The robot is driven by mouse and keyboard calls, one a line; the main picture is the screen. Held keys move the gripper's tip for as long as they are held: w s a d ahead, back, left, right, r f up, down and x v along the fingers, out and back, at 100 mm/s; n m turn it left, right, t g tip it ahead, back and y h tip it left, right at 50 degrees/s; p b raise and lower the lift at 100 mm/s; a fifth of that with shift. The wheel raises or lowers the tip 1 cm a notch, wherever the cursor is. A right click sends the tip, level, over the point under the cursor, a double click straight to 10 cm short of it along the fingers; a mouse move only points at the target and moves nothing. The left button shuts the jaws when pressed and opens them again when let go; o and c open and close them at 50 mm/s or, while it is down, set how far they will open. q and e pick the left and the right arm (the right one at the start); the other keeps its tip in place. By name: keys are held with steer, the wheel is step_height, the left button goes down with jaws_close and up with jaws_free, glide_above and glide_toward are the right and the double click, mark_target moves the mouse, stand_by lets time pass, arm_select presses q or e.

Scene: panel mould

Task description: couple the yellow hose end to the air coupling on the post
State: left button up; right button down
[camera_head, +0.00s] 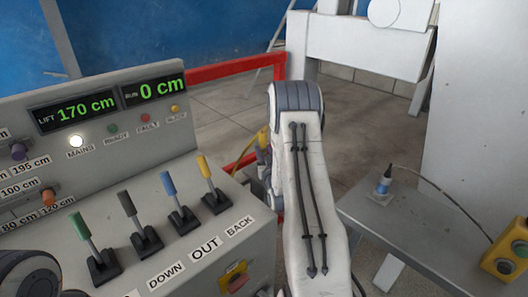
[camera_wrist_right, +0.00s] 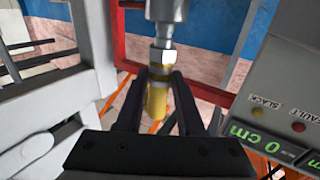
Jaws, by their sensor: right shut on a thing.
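My right gripper (camera_wrist_right: 160,80) is shut on the yellow hose end (camera_wrist_right: 156,100), which stands between its two dark fingers in the right wrist view. A bright metal hex fitting (camera_wrist_right: 158,58) sits at the top of the yellow part. A grey metal cylinder, seemingly the air coupling (camera_wrist_right: 166,9), is directly above and in line with it. They appear to meet, but I cannot tell whether they are locked together. In the head view my right arm hides most of this; a bit of yellow (camera_head: 263,138) shows at its left edge. My left gripper is not in view.
A control console (camera_head: 100,85) with several coloured levers stands at the left in the head view. A red frame (camera_head: 235,68) runs behind my right arm. A grey table (camera_head: 400,225) at the right holds a small blue-and-white fitting (camera_head: 384,183) and a yellow button box (camera_head: 508,255).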

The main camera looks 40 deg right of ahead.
steer(key=shift+r, duration=0.1)
steer(key=shift+r, duration=0.4)
steer(key=shift+b, duration=0.7)
stand_by(1.6)
steer(key=shift+f, duration=0.15)
steer(key=shift+f+b, duration=0.3)
steer(key=shift+b, duration=0.2)
steer(key=shift+f, duration=0.1)
steer(key=shift+r, duration=0.55)
steer(key=shift+b, duration=0.45)
stand_by(1.1)
